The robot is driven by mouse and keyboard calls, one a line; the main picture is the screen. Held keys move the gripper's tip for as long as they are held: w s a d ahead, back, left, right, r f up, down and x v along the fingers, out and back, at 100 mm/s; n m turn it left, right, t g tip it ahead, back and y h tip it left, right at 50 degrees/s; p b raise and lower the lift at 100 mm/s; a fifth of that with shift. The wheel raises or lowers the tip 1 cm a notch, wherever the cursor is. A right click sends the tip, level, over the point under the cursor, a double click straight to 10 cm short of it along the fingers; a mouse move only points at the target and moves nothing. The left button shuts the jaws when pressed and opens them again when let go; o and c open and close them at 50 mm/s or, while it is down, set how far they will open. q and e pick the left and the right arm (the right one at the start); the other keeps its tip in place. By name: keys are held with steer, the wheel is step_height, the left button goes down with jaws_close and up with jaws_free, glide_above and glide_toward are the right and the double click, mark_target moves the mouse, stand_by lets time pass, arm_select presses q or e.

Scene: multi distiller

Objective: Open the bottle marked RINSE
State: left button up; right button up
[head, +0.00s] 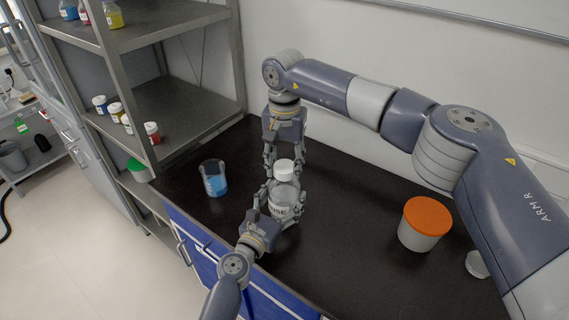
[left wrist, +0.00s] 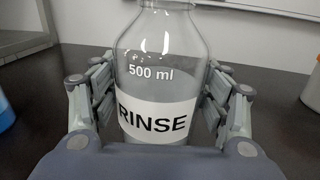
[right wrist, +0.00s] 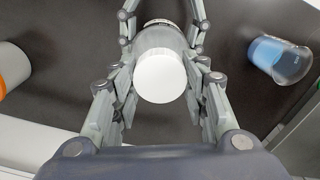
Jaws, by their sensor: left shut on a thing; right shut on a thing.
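The RINSE bottle (head: 284,200) is clear glass with a white cap (head: 284,168) and stands upright on the black bench top. Its label, RINSE, shows in the left wrist view (left wrist: 155,120). My left gripper (head: 284,203) is shut on the bottle's body, one finger on each side. My right gripper (head: 284,165) comes down from above and is shut on the white cap, which faces the camera in the right wrist view (right wrist: 160,77). The cap sits on the bottle neck; I cannot tell how tightly.
A beaker of blue liquid (head: 213,178) stands to the left of the bottle. A white tub with an orange lid (head: 425,222) and a white round lid-like piece (head: 476,264) are to the right. A metal shelf (head: 180,110) with small jars stands at the left.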

mark_target(285, 166)
steer(key=shift+r, duration=0.25)
steer(key=shift+r, duration=0.9)
steer(key=shift+r, duration=2)
arm_select(q)
steer(key=o, duration=2.2)
steer(key=shift+c, duration=0.2)
steer(key=shift+s, duration=0.15)
